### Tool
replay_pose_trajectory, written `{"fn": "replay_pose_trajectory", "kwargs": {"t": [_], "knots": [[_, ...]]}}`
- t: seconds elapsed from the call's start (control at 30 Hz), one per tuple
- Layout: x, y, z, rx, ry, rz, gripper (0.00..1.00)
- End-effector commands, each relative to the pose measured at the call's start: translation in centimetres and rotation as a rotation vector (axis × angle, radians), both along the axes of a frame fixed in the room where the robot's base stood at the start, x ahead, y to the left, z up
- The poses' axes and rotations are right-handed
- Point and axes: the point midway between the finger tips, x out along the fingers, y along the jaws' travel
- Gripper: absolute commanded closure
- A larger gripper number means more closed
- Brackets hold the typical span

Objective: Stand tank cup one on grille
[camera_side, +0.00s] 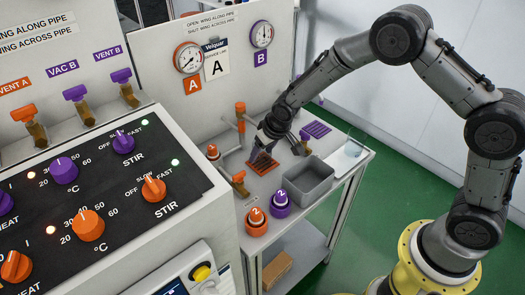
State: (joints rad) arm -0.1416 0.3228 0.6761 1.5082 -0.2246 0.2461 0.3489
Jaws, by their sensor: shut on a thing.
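My gripper (266,147) points down over the orange grille (263,167) on the bench top. It is shut on a small, greyish cup (262,157), which I take to be tank cup one. The cup is largely hidden by my fingers, and its marking is too small to read. It is low over the grille; I cannot tell whether its base touches the bars. A purple grille (316,129) lies bare farther back to the right.
A grey open bin (308,181) stands to the right front. Round orange (256,221) and purple (279,203) pieces marked 1 and 2 stand at the front. Orange valve handles (239,178) are close on the left. A panel with gauges (188,58) rises behind.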

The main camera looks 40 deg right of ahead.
Motion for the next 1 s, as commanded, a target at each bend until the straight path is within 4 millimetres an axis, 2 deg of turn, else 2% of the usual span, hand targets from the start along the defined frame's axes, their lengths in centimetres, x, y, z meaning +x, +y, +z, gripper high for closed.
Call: {"fn": "replay_pose_trajectory", "kwargs": {"t": [0.33,0.37,0.5,0.83,1.0], "knots": [[-0.3,0.0,-1.4,-0.001,0.012,0.001,0.86],[-0.3,0.0,-1.5,-0.001,0.013,0.001,0.30],[-0.3,0.0,-1.5,-0.002,0.013,0.001,0.05],[-0.3,0.0,-1.3,-0.002,0.011,0.001,0.04],[-0.4,0.0,0.4,-0.002,0.008,0.001,0.04]]}}
